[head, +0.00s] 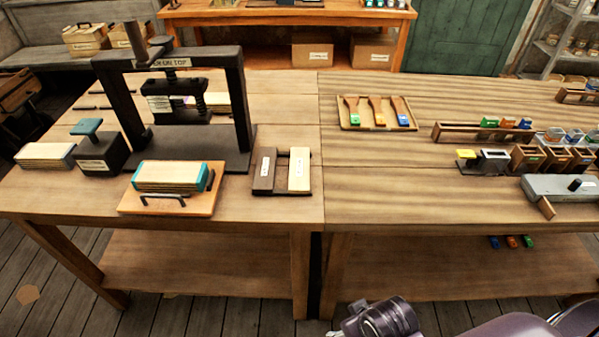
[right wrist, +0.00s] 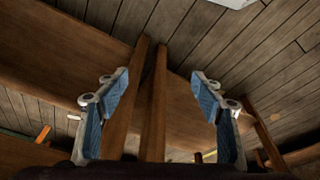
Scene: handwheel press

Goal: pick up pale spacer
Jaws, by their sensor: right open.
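The pale spacer (head: 299,172) is a cream block with a small label. It lies at the right side of a small dark rack (head: 282,190) near the front right of the left table, beside a dark brown spacer (head: 264,169). My right gripper (right wrist: 162,88) shows in the right wrist view with its two blue-padded fingers wide apart and nothing between them. That view shows table legs and floor boards beyond the fingers, and no spacer. My left gripper is not in view.
A black handwheel press (head: 243,105) stands left of the rack. A wooden tray (head: 207,203) with a teal-ended stack is in front of it. The right table (head: 400,175) is bare just right of the rack. Two table legs (right wrist: 152,100) stand beyond my right fingers.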

